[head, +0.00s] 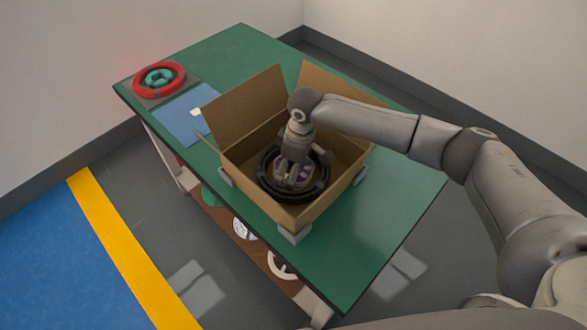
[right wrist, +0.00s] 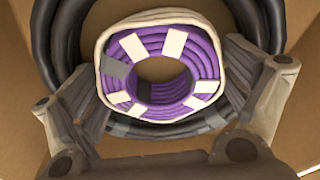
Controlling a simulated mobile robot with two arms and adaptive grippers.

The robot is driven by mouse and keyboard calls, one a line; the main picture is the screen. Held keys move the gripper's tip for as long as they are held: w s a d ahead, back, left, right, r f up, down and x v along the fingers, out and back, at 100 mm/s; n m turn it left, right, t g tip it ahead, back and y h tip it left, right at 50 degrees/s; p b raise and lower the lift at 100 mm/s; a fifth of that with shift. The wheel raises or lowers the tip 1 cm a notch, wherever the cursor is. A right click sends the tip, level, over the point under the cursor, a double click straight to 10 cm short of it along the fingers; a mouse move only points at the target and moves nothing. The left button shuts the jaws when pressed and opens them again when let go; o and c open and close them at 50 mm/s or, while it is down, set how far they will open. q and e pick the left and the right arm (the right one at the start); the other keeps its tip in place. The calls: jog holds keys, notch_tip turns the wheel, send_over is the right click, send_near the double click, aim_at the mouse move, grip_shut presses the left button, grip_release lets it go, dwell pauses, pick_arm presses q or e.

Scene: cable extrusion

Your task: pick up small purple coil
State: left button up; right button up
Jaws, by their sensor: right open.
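The small purple coil (right wrist: 200,72) lies in the open cardboard box, with pale and grey bands around it and a cream coil (right wrist: 103,45) around its outside. In the head view the purple coil (head: 305,173) is mostly hidden under my right gripper (head: 290,176). A larger black coil (right wrist: 51,40) surrounds them, and it also shows in the head view (head: 267,186). My right gripper (right wrist: 165,118) reaches down into the box, open, with one finger on each side of the purple and cream coils. Whether the fingers touch them I cannot tell. My left gripper is not in view.
The cardboard box (head: 240,107) stands on a green table (head: 390,225) with its flaps up, its walls close around my right gripper. A red coil (head: 137,83) with a teal one inside lies at the far left corner, near a blue sheet (head: 183,118). Table right of the box is clear.

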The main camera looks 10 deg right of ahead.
jog(key=c, duration=0.8)
